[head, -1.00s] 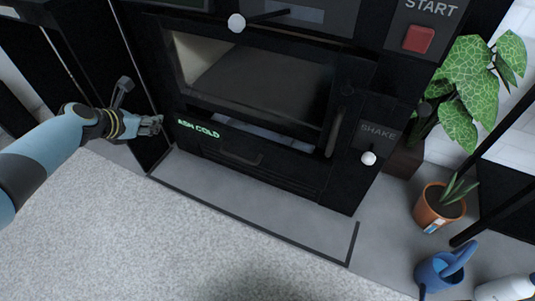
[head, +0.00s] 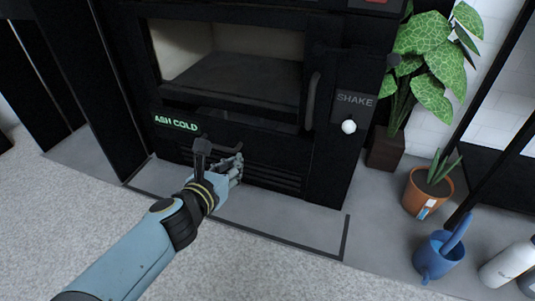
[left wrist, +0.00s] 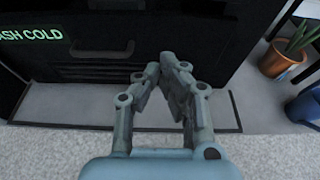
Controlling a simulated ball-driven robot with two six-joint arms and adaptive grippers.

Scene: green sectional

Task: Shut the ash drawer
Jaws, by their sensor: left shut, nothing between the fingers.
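The ash drawer (head: 285,155) is a black front low on the stove, below the glass window. Green "ASH COLD" lettering (head: 176,123) glows at its upper left and shows in the left wrist view (left wrist: 30,34). A dark gap shows above the front, but I cannot tell how far the drawer stands out. My left gripper (head: 238,166) is shut and empty in front of the drawer and hides part of it. In the left wrist view its fingertips (left wrist: 166,64) meet, right of the drawer handle (left wrist: 100,52). I cannot tell whether they touch the front. My right gripper is not in view.
The grey hearth slab (head: 290,225) lies below the stove. A "SHAKE" panel with a white knob (head: 348,127) is to the right. A leafy plant (head: 425,50), terracotta pot (head: 420,195), blue watering can (head: 437,258) and white bottle (head: 508,263) stand farther right.

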